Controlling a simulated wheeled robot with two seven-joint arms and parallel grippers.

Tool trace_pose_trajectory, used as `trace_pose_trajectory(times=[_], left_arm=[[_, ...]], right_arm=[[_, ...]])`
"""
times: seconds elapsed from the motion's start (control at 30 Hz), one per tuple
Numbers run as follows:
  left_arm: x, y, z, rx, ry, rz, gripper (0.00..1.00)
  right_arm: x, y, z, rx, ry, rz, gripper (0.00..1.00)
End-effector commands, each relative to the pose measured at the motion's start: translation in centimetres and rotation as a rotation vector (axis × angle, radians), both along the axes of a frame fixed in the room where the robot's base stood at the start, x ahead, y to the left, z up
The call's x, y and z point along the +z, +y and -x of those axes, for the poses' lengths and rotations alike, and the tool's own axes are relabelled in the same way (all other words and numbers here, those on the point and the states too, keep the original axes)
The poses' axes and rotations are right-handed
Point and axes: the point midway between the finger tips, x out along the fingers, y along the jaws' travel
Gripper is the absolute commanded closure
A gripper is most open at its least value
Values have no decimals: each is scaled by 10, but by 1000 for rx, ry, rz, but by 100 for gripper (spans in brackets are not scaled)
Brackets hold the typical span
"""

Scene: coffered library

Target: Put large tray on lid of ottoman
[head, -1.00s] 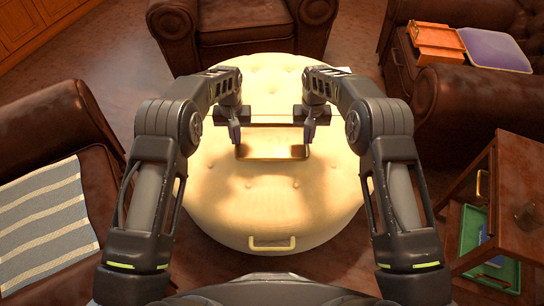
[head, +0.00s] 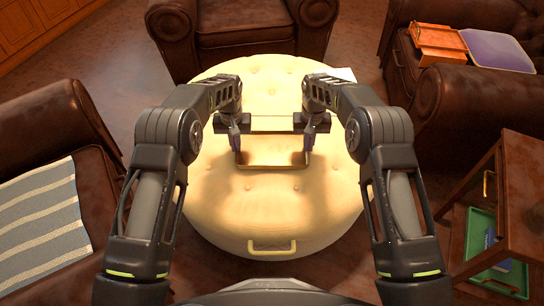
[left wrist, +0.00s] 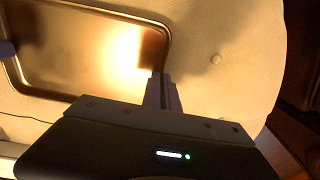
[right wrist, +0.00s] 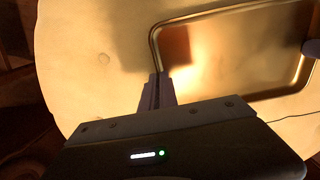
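The large tray (head: 272,165) is a shallow, shiny metal rectangle over the middle of the round cream ottoman lid (head: 275,210). I cannot tell whether its underside touches the lid. My left gripper (head: 236,148) is at the tray's left end and my right gripper (head: 308,148) at its right end. In the left wrist view, the left fingers (left wrist: 162,82) are close together at the tray's rim (left wrist: 168,42) by a corner. In the right wrist view, the right fingers (right wrist: 157,82) are likewise close together at the rim (right wrist: 152,45). Both look shut on it.
A brown armchair (head: 262,28) stands behind the ottoman. A sofa with a striped throw (head: 45,220) is at left. A white sheet (head: 342,73) shows at the lid's far edge.

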Motion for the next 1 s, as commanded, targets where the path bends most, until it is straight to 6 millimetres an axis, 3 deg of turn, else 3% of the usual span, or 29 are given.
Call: trace_pose_trajectory(times=[0.13, 0.4, 0.77, 1.0], left_arm=[[-17, 0, 0, 0, -1, 0, 100], [-11, 0, 0, 0, 0, 0, 75], [-6, 0, 0, 0, -1, 0, 75], [27, 0, -1, 0, -4, 1, 75]], right_arm=[[-17, 0, 0, 0, -1, 0, 100], [-10, 0, 0, 0, 0, 0, 75], [-10, 0, 0, 0, 0, 0, 75], [-10, 0, 0, 0, 0, 0, 75]])
